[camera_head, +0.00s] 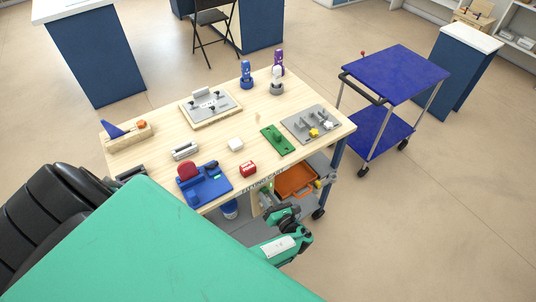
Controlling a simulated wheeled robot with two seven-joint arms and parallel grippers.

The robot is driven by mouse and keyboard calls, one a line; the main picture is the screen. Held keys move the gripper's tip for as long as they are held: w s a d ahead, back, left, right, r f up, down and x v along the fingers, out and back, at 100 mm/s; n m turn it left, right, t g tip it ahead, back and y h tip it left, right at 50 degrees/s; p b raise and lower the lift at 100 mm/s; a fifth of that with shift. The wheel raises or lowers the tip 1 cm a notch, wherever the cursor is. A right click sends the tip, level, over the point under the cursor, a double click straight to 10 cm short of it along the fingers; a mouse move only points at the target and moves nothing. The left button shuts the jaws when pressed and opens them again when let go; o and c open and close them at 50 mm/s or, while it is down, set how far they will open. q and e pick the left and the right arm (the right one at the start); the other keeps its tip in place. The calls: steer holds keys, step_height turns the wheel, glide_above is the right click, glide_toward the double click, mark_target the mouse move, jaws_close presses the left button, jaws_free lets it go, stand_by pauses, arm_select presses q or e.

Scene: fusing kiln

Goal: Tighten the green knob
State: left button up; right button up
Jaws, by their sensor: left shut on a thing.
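The wooden-topped cart (215,125) stands in front of me, with lettering along its front edge. My left gripper (268,205), dark with a teal wrist, is at the cart's front, below the tabletop edge. It is shut at a small panel there, on what seems to be the green knob. A bit of green (270,187) shows just above the gripper; the knob itself is mostly hidden by the fingers, so its turn cannot be read. My right gripper is not in view.
An orange bin (296,181) sits below, right of my gripper. A blue trolley (395,73) stands to the right, with open floor between.

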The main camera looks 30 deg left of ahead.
arm_select(q)
steer(key=shift+s+d+f+m, duration=0.15)
steer(key=shift+s+m, duration=0.05)
steer(key=shift+m, duration=0.3)
steer(key=o, duration=1)
steer(key=shift+w, duration=0.1)
steer(key=b+v, duration=0.2)
steer(key=v, duration=1.2)
steer(key=shift+b, duration=0.35)
